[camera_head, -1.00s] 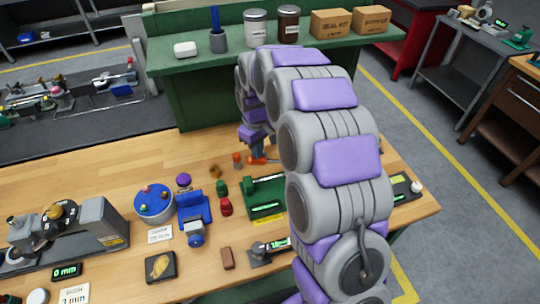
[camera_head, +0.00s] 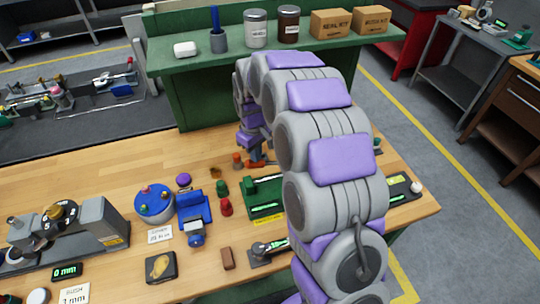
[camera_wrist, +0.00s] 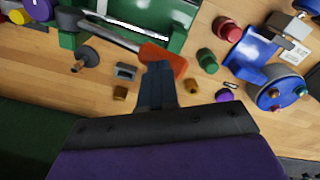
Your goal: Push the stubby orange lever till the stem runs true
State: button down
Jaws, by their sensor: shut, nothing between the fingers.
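The stubby orange lever (camera_wrist: 170,60) is in the wrist view, at the end of a silver stem (camera_wrist: 108,32) beside the green fixture (camera_wrist: 150,12). In the head view the lever (camera_head: 257,163) is small and partly hidden near my arm; the green fixture (camera_head: 262,196) shows in front of it. My gripper (camera_wrist: 158,68) is shut and empty, its fingertips at the lever's near edge. They look in contact, but the overlap in the view hides any small gap. I cannot tell whether the stem runs true.
Red (camera_wrist: 226,28) and green (camera_wrist: 208,60) knobs lie beside the fixture. A blue clamp (camera_wrist: 247,55) and a round blue turret (camera_wrist: 277,88) stand farther right. A purple knob (camera_wrist: 224,95) and small brass pieces are near the fingers. Bare wood (camera_head: 120,180) lies at the table's left.

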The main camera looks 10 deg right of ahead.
aim_at(253, 165)
jog(key=shift+f, duration=0.15)
jog(key=shift+a+f, duration=0.2)
jog(key=shift+f, duration=0.15)
jog(key=shift+a+f, duration=0.15)
jog(key=shift+f, duration=0.45)
dwell(0.6)
jog(key=shift+f, duration=0.35)
jog(key=shift+a+f, duration=0.1)
jog(key=shift+f, duration=0.05)
jog(key=shift+a+f, duration=0.15)
jog(key=shift+f, duration=1.1)
dwell(0.6)
jog(key=shift+r, duration=0.1)
dwell(0.5)
jog(key=shift+d+r+p, duration=0.45)
jog(key=shift+r+p, duration=0.15)
jog(key=shift+r, duration=0.95)
jog(key=shift+d+r+p, duration=0.45)
jog(key=shift+r+p, duration=0.1)
jog(key=shift+r, duration=1.05)
jog(key=shift+d+r+p, duration=0.45)
jog(key=shift+r+p, duration=0.15)
jog(key=shift+r, duration=0.95)
